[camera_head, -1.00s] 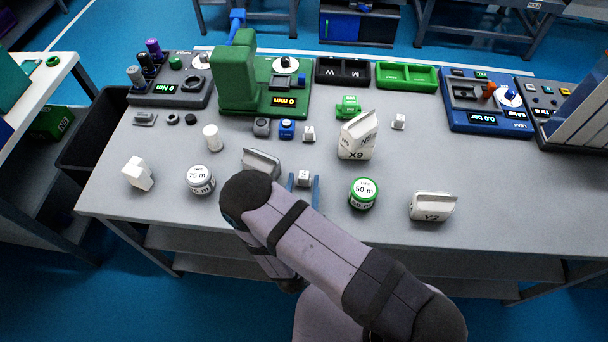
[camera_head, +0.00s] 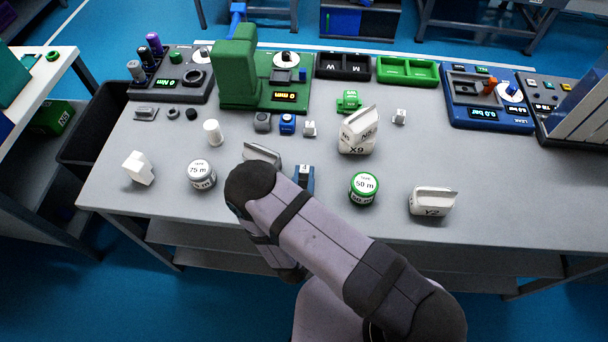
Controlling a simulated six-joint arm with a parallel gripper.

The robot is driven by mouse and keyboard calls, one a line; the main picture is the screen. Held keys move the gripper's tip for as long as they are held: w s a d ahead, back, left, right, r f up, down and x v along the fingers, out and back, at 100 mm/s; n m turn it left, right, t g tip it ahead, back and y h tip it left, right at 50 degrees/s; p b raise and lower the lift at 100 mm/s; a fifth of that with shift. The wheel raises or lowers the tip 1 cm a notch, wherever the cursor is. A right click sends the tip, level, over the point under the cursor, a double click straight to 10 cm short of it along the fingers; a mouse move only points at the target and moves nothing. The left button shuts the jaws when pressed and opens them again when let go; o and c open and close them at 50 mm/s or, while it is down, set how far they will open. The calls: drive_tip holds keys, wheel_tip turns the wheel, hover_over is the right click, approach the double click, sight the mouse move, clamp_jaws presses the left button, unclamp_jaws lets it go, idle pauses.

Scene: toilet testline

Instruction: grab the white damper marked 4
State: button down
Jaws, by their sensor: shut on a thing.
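The white damper marked 4 (camera_head: 304,168) is between the blue fingers of my gripper (camera_head: 304,182), near the middle front of the grey table. The fingers are shut on it. Its top with the "4" shows above them, and its lower part is hidden by the fingers. I cannot tell whether it still touches the table. Two similar small white pieces stand farther back, one at the centre (camera_head: 309,128) and one at the right (camera_head: 399,117); their marks are too small to read.
A grey-topped piece (camera_head: 262,155) stands partly behind my arm. A green-ringed 50 m roll (camera_head: 364,188) is to the right, with a bag marked X9 (camera_head: 357,135) behind it and one marked Y2 (camera_head: 431,202) farther right. A 75 m roll (camera_head: 201,174) is left.

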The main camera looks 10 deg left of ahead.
wheel_tip(320, 180, up, 10)
drive_tip(key=b, duration=0.1)
idle(0.6)
drive_tip(key=shift+f, duration=0.1)
